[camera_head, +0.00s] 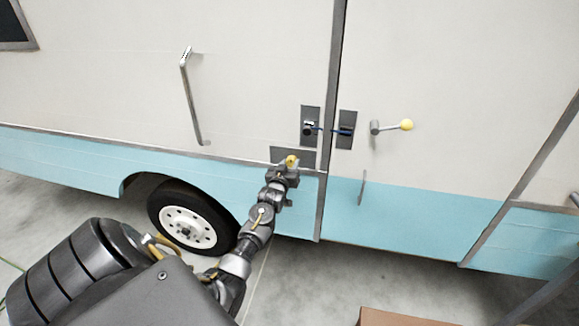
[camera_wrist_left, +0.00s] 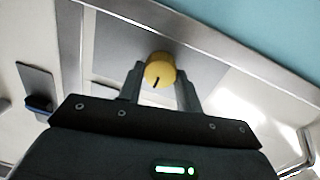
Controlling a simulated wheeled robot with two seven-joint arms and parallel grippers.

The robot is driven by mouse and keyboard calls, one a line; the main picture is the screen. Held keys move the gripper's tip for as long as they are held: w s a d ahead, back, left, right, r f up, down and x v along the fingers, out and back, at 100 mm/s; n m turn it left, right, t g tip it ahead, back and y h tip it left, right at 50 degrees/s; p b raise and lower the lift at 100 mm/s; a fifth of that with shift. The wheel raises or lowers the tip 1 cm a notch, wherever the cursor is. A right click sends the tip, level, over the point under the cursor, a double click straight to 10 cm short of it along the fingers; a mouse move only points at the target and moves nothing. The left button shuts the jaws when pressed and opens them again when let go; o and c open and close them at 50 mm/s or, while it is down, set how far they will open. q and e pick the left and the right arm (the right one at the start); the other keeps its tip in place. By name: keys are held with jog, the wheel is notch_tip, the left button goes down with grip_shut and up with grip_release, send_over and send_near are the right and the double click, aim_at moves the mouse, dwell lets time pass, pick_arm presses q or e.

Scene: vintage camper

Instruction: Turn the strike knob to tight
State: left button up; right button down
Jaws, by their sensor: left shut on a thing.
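The strike knob is a small round yellow knob (camera_head: 291,160) on a dark grey plate (camera_head: 308,159) on the camper's side, left of the door seam. In the left wrist view the yellow knob (camera_wrist_left: 160,70) has a short black mark on its face, pointing toward the lower part of the picture. My left gripper (camera_head: 288,166) is at the knob. In the left wrist view its two fingers (camera_wrist_left: 160,84) stand on either side of the knob, shut on it. Any lettering on the plate is not readable. My right gripper is not in view.
Above the plate are a black latch (camera_head: 309,128) and a dark plate (camera_head: 346,130) joined by a blue piece across the seam. A lever with a yellow ball (camera_head: 406,125) sticks out to the right. A long grab handle (camera_head: 190,95) is at left. A brown box (camera_head: 400,317) stands below.

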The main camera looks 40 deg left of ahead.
pick_arm(q)
jog(key=shift+n, duration=0.4)
jog(key=o, duration=1)
jog(key=b+v, duration=0.2)
jog(key=v, duration=0.8)
jog(key=shift+s+d, duration=0.2)
jog(key=shift+s, duration=0.15)
